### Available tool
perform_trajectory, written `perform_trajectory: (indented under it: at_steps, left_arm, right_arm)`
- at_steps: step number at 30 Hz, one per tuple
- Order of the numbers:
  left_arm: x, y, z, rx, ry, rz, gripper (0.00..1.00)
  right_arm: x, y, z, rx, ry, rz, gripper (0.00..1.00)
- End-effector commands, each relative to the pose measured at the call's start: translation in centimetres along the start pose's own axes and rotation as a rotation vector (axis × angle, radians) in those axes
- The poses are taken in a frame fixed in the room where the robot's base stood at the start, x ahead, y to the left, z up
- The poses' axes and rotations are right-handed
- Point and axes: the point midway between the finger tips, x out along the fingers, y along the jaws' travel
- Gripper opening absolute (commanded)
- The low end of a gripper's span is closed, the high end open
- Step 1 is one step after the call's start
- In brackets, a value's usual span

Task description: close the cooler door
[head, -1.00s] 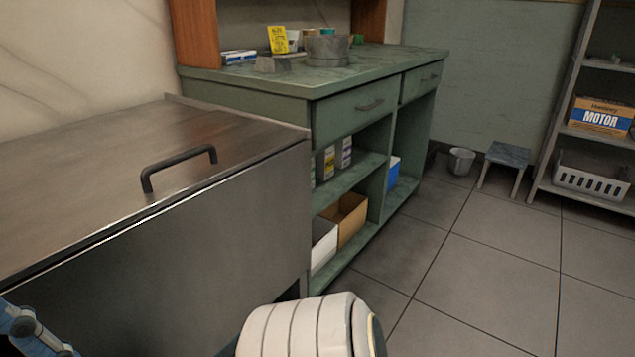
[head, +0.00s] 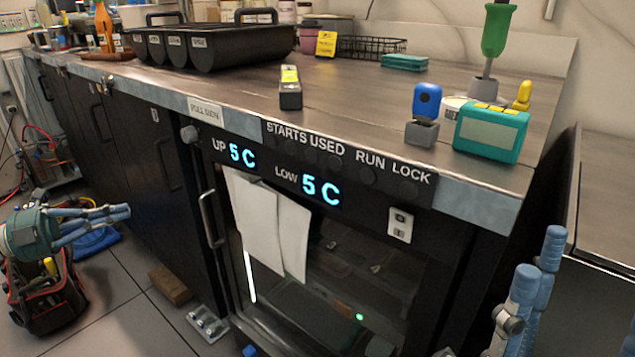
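The cooler (head: 445,235) is a black unit under the counter in the head view, with blue "5 C" readings on its top panel. Its dark glass door (head: 335,270) has white papers (head: 255,215) hanging over the upper left and a vertical handle (head: 210,218) on its left side. I cannot tell whether the door is fully shut or slightly ajar. My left gripper (head: 128,212) is at the left, apart from the handle, with blue fingers pointing right. My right gripper (head: 540,252) is at the lower right, fingers pointing up. Nothing shows in either; their opening is unclear.
The counter (head: 350,105) holds black bins (head: 210,45), a teal device (head: 490,132) and a green-handled tool (head: 497,28). A tool bag (head: 45,300), a brown block (head: 170,284) and a metal piece (head: 207,324) lie on the floor. A steel chest (head: 610,210) stands at the right.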

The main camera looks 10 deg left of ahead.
Motion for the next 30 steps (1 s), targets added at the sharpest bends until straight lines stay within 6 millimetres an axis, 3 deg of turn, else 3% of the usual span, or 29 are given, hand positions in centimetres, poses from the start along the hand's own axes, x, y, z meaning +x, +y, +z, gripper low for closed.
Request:
perform_trajectory:
  at_steps: [3,9,30]
  left_arm:
    - [-1.8,0.0,0.1,-0.001,-0.002,0.000,0.00]
    - [-3.0,0.0,0.0,0.000,0.000,-0.001,0.00]
    - [-3.0,0.0,0.0,-0.001,0.000,0.000,0.00]
  right_arm:
    - [0.0,0.0,0.0,0.000,0.000,0.000,0.59]
    - [0.0,0.0,0.0,0.000,0.000,-0.001,0.59]
    - [0.0,0.0,0.0,0.000,0.000,0.000,0.59]
